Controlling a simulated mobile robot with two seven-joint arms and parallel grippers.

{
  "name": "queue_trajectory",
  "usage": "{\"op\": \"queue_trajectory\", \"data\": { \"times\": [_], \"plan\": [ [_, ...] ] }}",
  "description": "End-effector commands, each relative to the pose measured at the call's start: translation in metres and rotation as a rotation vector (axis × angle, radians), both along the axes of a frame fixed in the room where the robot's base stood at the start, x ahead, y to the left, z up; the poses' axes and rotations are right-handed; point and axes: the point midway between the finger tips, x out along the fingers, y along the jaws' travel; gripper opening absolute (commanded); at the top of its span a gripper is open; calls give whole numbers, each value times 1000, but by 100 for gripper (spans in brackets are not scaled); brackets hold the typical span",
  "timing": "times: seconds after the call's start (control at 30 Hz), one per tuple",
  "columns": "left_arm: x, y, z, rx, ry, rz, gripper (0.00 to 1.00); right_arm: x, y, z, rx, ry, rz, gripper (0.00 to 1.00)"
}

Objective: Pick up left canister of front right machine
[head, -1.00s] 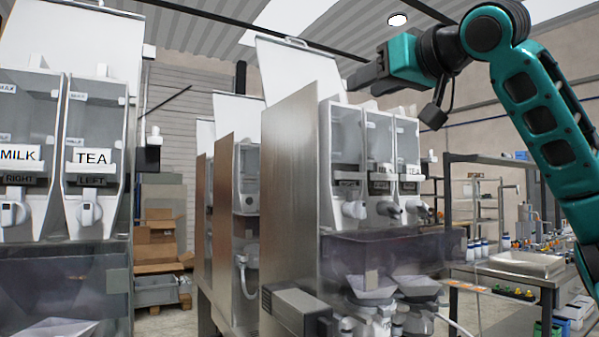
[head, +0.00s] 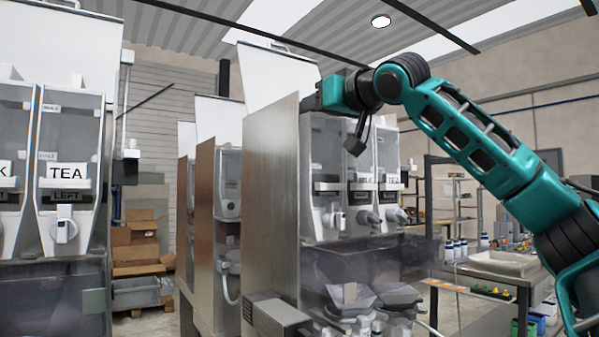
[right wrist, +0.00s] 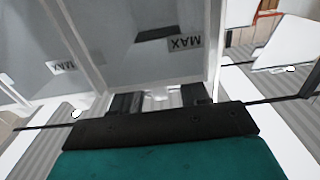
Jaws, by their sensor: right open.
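The front right machine (head: 270,190) stands in the middle of the head view, with a metal side panel and a white lid (head: 275,75) standing up. Its left canister (head: 322,150) is grey and see-through, with a white spout at its base; two more stand to its right. My right gripper (head: 308,103) is at the top of the left canister, its fingertips not clear there. In the right wrist view, its dark fingers (right wrist: 160,103) are apart at the edge of a canister (right wrist: 150,70) marked MAX. I cannot tell whether they touch it. My left gripper is out of view.
Another machine with TEA canisters (head: 68,170) stands at the left. More machines stand behind the metal panel (head: 203,210). A metal table (head: 500,268) and shelves (head: 455,200) are at the right. Cardboard boxes (head: 138,240) lie on the back left.

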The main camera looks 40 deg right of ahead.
Motion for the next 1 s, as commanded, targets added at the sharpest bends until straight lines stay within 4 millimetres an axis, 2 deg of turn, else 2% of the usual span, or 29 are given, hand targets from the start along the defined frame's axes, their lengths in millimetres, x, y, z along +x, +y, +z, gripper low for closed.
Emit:
{"op": "queue_trajectory", "data": {
  "times": [0.17, 0.43, 0.9, 1.0],
  "plan": [
    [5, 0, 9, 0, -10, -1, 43, 19, -2, 1, 1, 1, 0, 45],
    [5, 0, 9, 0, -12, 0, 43, 22, -2, 0, 2, -1, 1, 45],
    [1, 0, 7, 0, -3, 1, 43, 21, -2, 0, 1, 0, 0, 1],
    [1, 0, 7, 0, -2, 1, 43, 21, -2, 0, 1, 0, 0, 0]
  ]
}}
